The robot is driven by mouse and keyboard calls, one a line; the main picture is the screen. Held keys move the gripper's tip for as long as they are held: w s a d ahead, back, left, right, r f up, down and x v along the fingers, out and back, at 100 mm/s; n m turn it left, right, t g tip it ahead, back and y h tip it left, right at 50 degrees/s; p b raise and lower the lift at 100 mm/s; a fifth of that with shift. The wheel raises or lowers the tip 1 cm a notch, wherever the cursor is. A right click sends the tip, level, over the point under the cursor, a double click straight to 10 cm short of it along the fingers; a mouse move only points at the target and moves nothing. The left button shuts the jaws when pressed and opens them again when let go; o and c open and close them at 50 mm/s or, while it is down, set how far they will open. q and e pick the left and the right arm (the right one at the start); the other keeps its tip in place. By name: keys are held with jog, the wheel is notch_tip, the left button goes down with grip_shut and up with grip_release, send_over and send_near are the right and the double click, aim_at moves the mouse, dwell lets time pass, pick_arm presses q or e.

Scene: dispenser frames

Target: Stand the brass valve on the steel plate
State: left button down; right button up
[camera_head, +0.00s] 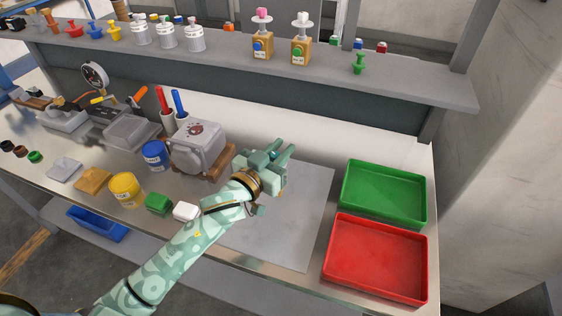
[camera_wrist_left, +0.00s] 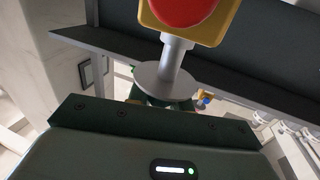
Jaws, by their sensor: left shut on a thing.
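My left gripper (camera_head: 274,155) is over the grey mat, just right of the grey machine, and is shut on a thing. In the left wrist view this is a brass-yellow block with a red round face, a grey stem and a grey disc (camera_wrist_left: 178,62), which I take for the brass valve. The disc sits close above the dark gripper body (camera_wrist_left: 155,125); the fingers' contact is hidden. In the head view the arm and gripper hide the valve. A small grey plate (camera_head: 65,169), likely the steel plate, lies flat and bare at the bench's left. My right gripper is not in view.
A brass-coloured plate (camera_head: 93,181) lies beside the grey one. A yellow can (camera_head: 126,190), blue can (camera_head: 155,155) and grey machine (camera_head: 199,147) stand between plates and gripper. Green (camera_head: 386,162) and red (camera_head: 376,229) trays are at right. The mat (camera_head: 309,216) looks mostly clear.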

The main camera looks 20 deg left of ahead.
pick_arm(q)
jog(key=f, duration=0.1)
jog(key=f+b, duration=0.2)
jog(key=f, duration=0.1)
jog(key=shift+w, duration=0.3)
jog(key=shift+r, duration=0.2)
jog(key=shift+f, duration=0.15)
jog(key=c, duration=1.3)
grip_release()
jog(key=shift+o, duration=0.2)
jog(key=shift+s, duration=0.1)
jog(key=p+v, duration=0.1)
jog(key=v, duration=1.1)
jog(key=shift+p, duration=0.4)
